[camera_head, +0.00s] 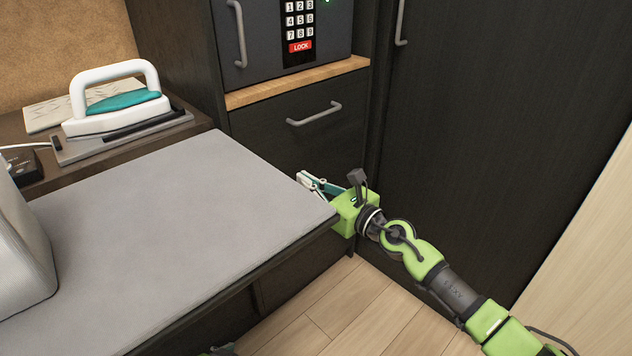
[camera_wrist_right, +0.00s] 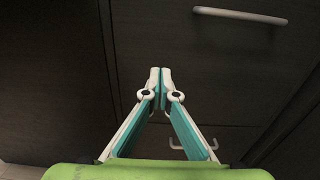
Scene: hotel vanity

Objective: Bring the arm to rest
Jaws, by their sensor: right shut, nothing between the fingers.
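My right arm comes in from the lower right in the head view, green and dark grey. Its right gripper (camera_head: 306,180) is just past the right corner of the grey tabletop (camera_head: 185,205), in front of the dark drawer front (camera_head: 255,135). In the right wrist view the gripper's white and teal fingers (camera_wrist_right: 160,75) meet at the tips with nothing between them. Dark cabinet fronts lie beyond the tips.
A safe (camera_head: 265,50) with a keypad sits above the drawer. A drawer handle (camera_head: 314,113) sticks out near the right gripper. A white and teal iron (camera_head: 115,100) stands at the left. A tall dark door (camera_head: 490,120) is at the right. Wooden floor (camera_head: 350,310) shows below the arm.

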